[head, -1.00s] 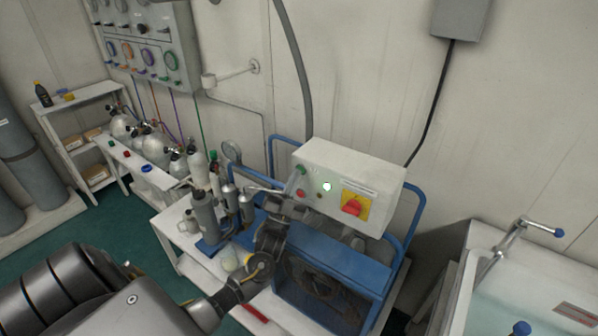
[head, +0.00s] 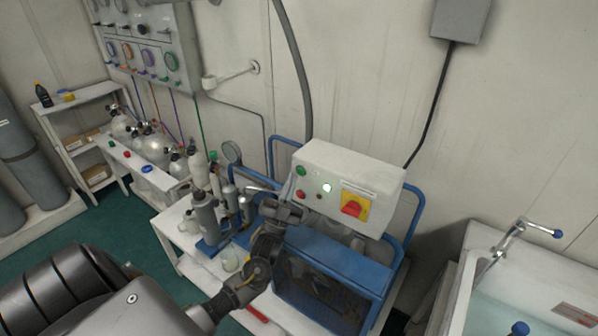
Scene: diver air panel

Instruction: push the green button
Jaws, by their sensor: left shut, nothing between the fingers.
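The green button (head: 301,170) is a small round button at the upper left of the front face of a pale control box (head: 375,178). A red button (head: 301,194) sits just below it. My left gripper (head: 287,211) is shut and empty, below and slightly left of the two buttons in the picture. It looks apart from the green button, which is in clear view; the exact gap in depth is hard to tell. My right gripper is not in view.
Beside the buttons are a lit white lamp (head: 326,188) and a red rotary switch (head: 352,208) on a yellow plate. The box sits on a blue-framed machine (head: 340,262). Grey cylinders (head: 205,215) stand close left of my gripper. A sink (head: 490,290) is at right.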

